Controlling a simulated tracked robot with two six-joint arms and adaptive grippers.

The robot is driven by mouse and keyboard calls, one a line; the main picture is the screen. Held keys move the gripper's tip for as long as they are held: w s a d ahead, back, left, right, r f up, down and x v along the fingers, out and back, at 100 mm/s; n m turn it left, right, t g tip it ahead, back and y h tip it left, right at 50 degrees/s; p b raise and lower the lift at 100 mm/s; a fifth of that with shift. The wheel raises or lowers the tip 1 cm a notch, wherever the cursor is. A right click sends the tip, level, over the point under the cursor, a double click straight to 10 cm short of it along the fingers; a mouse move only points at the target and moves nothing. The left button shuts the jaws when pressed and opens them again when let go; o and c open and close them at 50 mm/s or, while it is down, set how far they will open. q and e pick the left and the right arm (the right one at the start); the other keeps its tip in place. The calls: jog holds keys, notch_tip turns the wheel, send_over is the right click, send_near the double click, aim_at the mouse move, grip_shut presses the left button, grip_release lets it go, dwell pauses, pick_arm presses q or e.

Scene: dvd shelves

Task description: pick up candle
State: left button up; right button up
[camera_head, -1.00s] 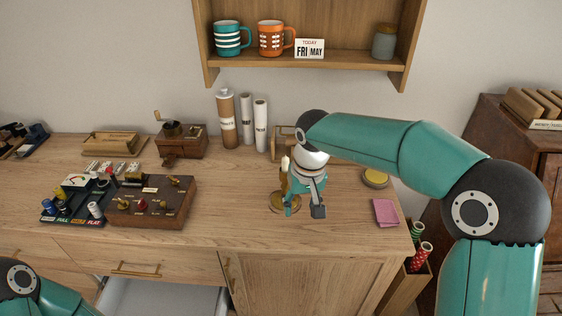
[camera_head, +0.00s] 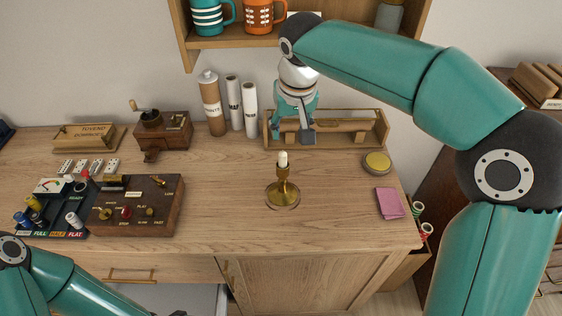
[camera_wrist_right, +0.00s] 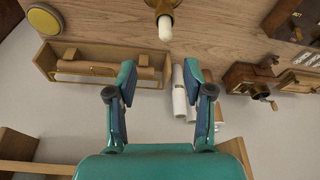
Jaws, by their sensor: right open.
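A short white candle (camera_head: 282,159) stands upright in a brass candlestick (camera_head: 283,194) with a round base on the wooden counter. In the right wrist view the candle (camera_wrist_right: 165,27) shows at the top edge, beyond my fingertips. My right gripper (camera_head: 295,141) is open and empty, behind and above the candle in the head view, in front of a wooden rack. Its two fingers are spread apart in the right wrist view (camera_wrist_right: 160,92). My left arm shows at the lower left of the head view; its gripper is out of the picture.
A wooden rack (camera_head: 355,140) stands at the back, beside white rolls (camera_head: 250,110) and a cardboard tube (camera_head: 212,106). A control box (camera_head: 145,207) lies left, pink notes (camera_head: 390,203) and a yellow-topped tin (camera_head: 376,163) right. The counter around the candlestick is clear.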

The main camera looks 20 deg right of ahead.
aim_at(283, 153)
jog(key=x, duration=0.3)
jog(key=p+x, duration=0.1)
jog(key=x, duration=0.7)
jog(key=shift+s+a+p, duration=0.1)
jog(key=shift+a+p, duration=0.3)
jog(key=shift+f, duration=0.5)
grip_shut()
